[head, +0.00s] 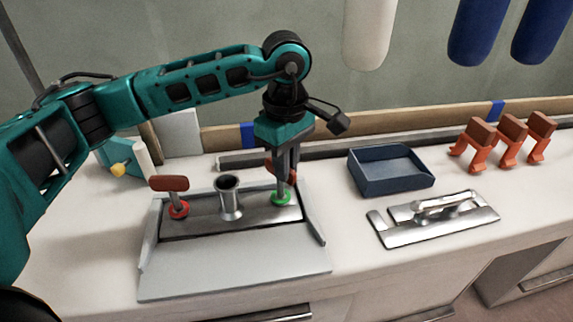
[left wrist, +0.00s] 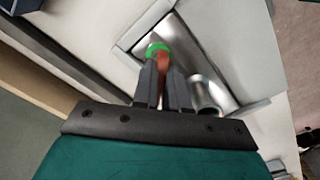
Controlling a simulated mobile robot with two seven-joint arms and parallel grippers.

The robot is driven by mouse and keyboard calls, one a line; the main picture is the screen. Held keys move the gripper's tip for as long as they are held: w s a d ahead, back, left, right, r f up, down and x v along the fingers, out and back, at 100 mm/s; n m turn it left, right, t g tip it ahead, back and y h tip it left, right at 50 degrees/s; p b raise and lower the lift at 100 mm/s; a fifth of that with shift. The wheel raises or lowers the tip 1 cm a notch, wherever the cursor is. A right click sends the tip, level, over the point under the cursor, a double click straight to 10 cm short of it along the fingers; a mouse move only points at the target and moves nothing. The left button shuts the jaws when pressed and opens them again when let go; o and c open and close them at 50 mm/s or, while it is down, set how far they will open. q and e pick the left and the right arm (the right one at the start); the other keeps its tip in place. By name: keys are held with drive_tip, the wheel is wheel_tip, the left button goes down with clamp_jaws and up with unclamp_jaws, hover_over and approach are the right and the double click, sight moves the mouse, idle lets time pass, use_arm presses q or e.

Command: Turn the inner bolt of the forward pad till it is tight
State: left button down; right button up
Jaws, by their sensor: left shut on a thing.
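A grey tray-like fixture (head: 235,270) on the counter holds a metal plate with a flared steel tube (head: 229,199) standing in its middle. At the plate's left is a bolt with a red T-handle (head: 169,184) and a red ring (head: 178,210). At its right is a second bolt with a green ring (head: 281,197). My left gripper (head: 285,178) points down and is shut on this second bolt's red handle, which is largely hidden by the fingers. In the left wrist view the red handle (left wrist: 164,63) shows between the fingers, beside the green ring (left wrist: 157,50).
A dark blue open bin (head: 392,172) stands to the right. In front of it lie metal plates with a cleat (head: 447,202). Several orange clamps (head: 500,143) stand at the far right. A wooden rail runs behind. White and blue fenders (head: 478,30) hang above.

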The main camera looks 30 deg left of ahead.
use_arm(q)
drive_tip(key=shift+w+r, duration=0.15)
drive_tip(key=shift+r, duration=0.1)
drive_tip(key=c, duration=1.2)
unclamp_jaws()
drive_tip(key=shift+f, duration=0.15)
drive_tip(key=shift+o, duration=0.2)
wheel_tip(320, 180, up, 13)
drive_tip(key=p, duration=0.2)
